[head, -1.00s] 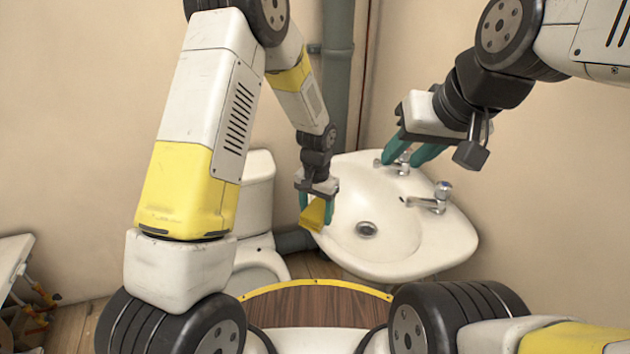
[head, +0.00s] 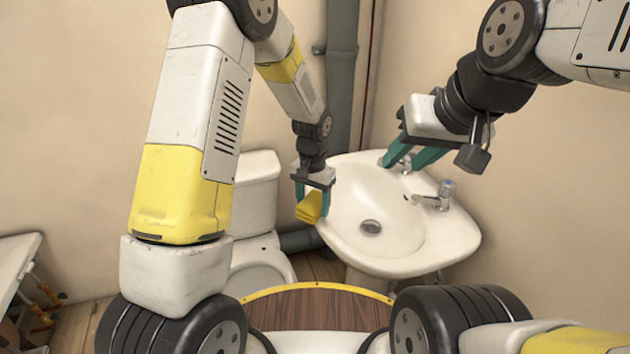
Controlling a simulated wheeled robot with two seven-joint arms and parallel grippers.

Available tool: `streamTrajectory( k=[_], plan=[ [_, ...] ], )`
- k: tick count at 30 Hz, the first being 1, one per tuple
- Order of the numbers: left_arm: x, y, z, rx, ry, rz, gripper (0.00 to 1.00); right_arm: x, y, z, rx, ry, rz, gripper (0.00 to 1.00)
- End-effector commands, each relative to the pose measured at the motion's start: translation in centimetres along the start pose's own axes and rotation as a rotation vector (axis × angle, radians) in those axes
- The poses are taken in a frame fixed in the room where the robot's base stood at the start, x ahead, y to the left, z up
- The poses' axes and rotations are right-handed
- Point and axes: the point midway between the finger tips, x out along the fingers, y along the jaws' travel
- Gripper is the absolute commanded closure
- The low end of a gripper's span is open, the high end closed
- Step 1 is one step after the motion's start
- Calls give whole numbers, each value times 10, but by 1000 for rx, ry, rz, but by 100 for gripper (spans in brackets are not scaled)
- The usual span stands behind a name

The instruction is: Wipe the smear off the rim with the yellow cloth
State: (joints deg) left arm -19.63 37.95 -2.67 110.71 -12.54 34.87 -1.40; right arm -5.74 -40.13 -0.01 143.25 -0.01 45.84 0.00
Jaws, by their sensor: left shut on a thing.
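The white sink (head: 408,249) stands in the corner, and its rim shows along the front and left side. No smear can be made out on the visible rim. My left gripper (head: 311,203) points down at the left edge of the sink. It is shut on the yellow cloth (head: 309,207), which is at the rim's left side; whether it touches the rim I cannot tell. My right gripper (head: 405,160) is open and empty, with its teal fingers apart, above the back of the sink and in front of a tap.
Two taps stand on the sink's back ledge; the right one (head: 440,197) is clear to see. A white toilet (head: 258,250) is left of the sink. A grey pipe (head: 342,80) runs up the wall behind. A white table (head: 14,265) is at far left.

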Motion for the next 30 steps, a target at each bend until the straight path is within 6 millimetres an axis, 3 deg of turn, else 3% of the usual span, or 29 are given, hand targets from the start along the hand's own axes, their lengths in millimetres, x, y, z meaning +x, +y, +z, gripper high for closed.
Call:
streamTrajectory(
  k=[15,30],
  plan=[
    [-47,-1,1,-3,3,0,79,0,0,0,0,0,0,64],
    [-51,-2,2,-3,2,0,79,0,0,0,0,0,0,64]
  ],
)
